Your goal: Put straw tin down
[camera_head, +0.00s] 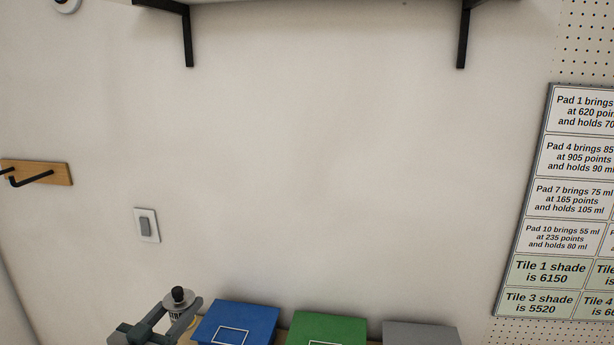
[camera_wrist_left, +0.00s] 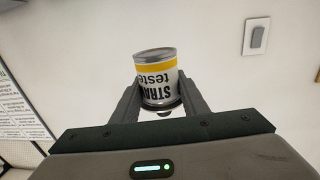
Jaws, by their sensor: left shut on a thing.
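The straw tin (camera_wrist_left: 157,72) is white with a yellow band and dark lettering that starts "STRA" and "teste". It sits between the two fingers of my left gripper (camera_wrist_left: 158,88), which is shut on it. In the head view the tin (camera_head: 177,298), with a black knob on top, shows at the bottom left, partly hidden by the fingers of the left gripper (camera_head: 180,314). My right gripper is not in view.
Blue (camera_head: 236,322), green (camera_head: 327,328) and grey (camera_head: 420,333) flat-topped things stand in a row right of the tin. Behind is a bare wall with a light switch (camera_head: 146,225), a hook rail (camera_head: 37,172) and a board of text cards (camera_head: 568,205). Black brackets (camera_head: 188,40) hang above.

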